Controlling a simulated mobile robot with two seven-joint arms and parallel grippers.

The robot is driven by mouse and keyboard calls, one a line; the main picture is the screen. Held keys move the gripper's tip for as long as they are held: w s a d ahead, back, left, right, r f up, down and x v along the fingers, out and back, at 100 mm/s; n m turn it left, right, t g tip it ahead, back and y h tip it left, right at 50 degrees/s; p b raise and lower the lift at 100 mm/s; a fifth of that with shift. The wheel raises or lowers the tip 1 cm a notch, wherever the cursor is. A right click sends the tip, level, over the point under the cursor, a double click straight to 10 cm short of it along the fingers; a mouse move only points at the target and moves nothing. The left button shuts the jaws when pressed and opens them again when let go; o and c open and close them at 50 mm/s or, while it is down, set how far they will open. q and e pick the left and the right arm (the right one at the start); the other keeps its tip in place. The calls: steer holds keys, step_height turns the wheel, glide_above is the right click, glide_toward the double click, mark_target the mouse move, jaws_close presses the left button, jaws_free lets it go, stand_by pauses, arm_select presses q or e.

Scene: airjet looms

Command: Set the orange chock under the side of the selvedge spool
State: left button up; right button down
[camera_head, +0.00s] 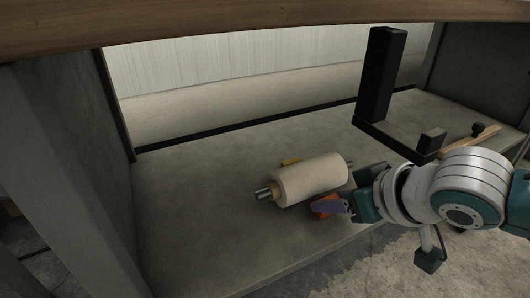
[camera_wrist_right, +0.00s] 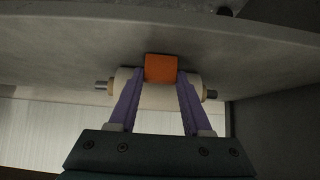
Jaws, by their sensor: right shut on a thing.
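The selvedge spool (camera_head: 310,179) is a cream cylinder with metal shaft ends, lying on its side on the grey shelf. It also shows in the right wrist view (camera_wrist_right: 127,76), behind the fingers. The orange chock (camera_wrist_right: 161,68) is between the purple fingertips of my right gripper (camera_wrist_right: 160,76). In the head view the chock (camera_head: 324,208) is at the near side of the spool, partly hidden by a finger. My right gripper (camera_head: 335,207) is shut on it. I cannot tell whether the chock touches the spool or the shelf. My left gripper is not in view.
A black upright bracket (camera_head: 381,75) stands behind my right arm. The grey shelf (camera_head: 190,215) is bare to the left of the spool. Grey side walls and a wooden beam (camera_head: 200,18) frame the space.

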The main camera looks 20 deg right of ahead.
steer(key=shift+s, duration=0.2)
steer(key=c, duration=0.8)
jaws_free()
steer(key=shift+f, duration=0.15)
steer(key=o, duration=0.5)
steer(key=shift+c, duration=0.2)
